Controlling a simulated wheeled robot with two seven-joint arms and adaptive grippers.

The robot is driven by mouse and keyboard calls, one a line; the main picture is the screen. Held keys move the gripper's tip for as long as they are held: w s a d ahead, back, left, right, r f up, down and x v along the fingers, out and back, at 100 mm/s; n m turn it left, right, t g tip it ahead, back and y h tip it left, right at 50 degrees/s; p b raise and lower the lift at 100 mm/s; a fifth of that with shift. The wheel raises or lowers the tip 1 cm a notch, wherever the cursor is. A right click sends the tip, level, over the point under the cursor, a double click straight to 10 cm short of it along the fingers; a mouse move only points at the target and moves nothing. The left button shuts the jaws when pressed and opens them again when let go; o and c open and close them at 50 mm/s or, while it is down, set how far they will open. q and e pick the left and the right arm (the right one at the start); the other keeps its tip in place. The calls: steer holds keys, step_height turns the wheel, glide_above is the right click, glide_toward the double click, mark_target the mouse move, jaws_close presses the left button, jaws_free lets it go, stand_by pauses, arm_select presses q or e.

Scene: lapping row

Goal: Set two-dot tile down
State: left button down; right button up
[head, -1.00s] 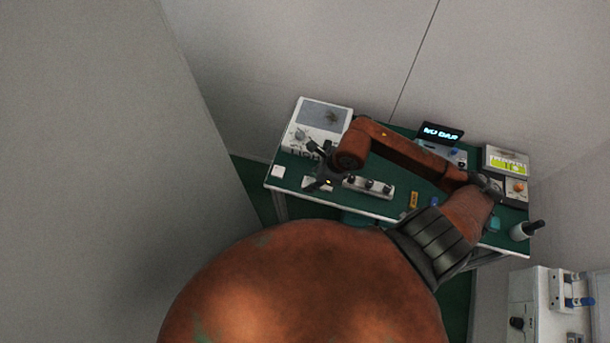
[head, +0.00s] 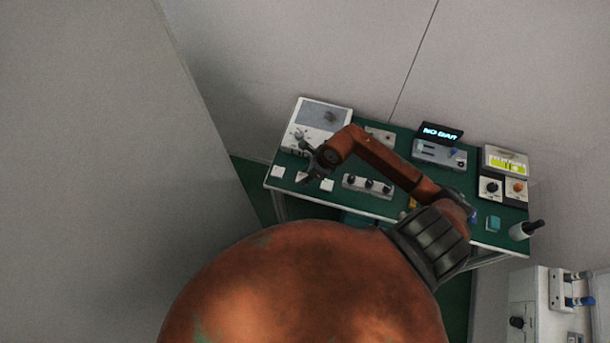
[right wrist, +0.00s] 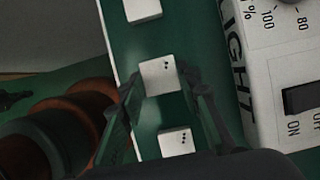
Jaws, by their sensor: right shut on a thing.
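The two-dot tile (right wrist: 159,78) is a small white square between the fingertips of my right gripper (right wrist: 164,83) in the right wrist view. The gripper is shut on it, low over the green bench top; I cannot tell whether the tile touches the surface. A white tile with three dots (right wrist: 175,143) lies nearer the wrist, and another white tile (right wrist: 143,9) lies at the top, its marks out of view. In the head view my right gripper (head: 304,177) is at the bench's left front, between a left tile (head: 278,171) and a right tile (head: 327,185). My left gripper is not in view.
A white panel with a dark switch (right wrist: 300,97) stands close right of the gripper in the right wrist view. In the head view, the white instrument (head: 322,118) is behind it and a strip with black knobs (head: 368,186) is to its right. The green bench (head: 388,208) ends in front.

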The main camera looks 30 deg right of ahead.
steer(key=shift+f, duration=0.1)
steer(key=o, duration=1.2)
steer(key=v, duration=1.2)
